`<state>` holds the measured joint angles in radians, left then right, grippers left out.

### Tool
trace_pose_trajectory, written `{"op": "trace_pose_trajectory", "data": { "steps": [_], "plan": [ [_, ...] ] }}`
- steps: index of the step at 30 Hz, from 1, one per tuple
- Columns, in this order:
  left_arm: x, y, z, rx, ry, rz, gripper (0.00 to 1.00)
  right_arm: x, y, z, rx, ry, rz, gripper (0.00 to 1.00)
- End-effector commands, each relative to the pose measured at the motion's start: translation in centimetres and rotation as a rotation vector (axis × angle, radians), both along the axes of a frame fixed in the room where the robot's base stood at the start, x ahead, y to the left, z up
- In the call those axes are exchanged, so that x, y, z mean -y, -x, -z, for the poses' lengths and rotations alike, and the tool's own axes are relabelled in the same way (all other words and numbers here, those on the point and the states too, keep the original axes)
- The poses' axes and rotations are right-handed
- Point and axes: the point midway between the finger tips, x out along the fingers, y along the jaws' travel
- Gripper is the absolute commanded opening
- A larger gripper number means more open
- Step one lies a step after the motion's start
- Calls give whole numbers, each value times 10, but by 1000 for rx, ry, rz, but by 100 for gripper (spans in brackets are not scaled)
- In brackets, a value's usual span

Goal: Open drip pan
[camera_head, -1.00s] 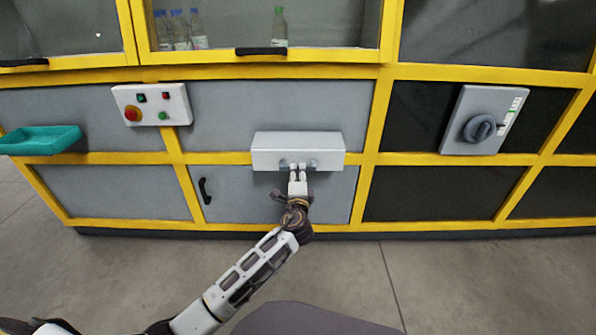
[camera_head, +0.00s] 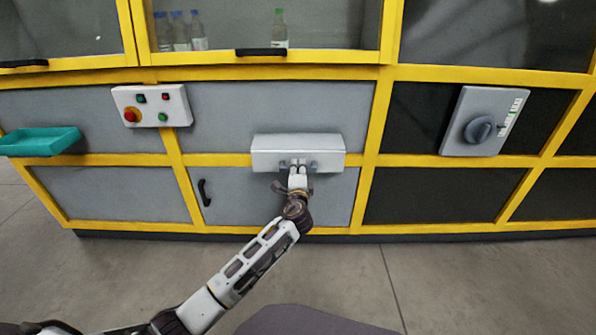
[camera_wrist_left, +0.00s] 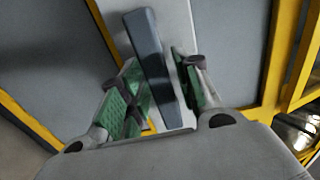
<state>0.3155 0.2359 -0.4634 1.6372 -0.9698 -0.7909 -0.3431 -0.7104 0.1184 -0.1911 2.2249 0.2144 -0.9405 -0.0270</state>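The drip pan appears to be the light grey box (camera_head: 270,153) at the middle of the machine front, in the head view. A dark grey handle bar (camera_wrist_left: 148,45) on it shows in the left wrist view. My left gripper (camera_head: 297,168) is at the handle under the box. In the wrist view its green-padded fingers (camera_wrist_left: 156,85) stand on either side of the bar, with narrow gaps visible; contact at the pads is hard to judge. The pan sits against the machine front. My right gripper is not in view.
A black door handle (camera_head: 204,192) is left of the arm. A button box (camera_head: 152,105), a teal tray (camera_head: 40,142) and a rotary switch box (camera_head: 485,121) stick out from the yellow-framed machine. Bottles (camera_head: 280,30) stand behind glass above. The floor (camera_head: 470,285) in front is clear.

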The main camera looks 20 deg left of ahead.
Motion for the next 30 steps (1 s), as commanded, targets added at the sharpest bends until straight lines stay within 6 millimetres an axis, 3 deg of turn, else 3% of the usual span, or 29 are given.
{"op": "trace_pose_trajectory", "data": {
  "steps": [1, 6, 17, 30],
  "plan": [
    [0, 0, 0, 0, 0, 0, 22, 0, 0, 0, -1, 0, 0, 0],
    [0, 0, 0, 0, 0, 0, 0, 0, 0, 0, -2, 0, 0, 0],
    [1, 3, 1, -2, 1, 1, 0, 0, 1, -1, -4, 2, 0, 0],
    [12, 39, 2, -4, 1, 2, 0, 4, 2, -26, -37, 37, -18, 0]
  ]
}}
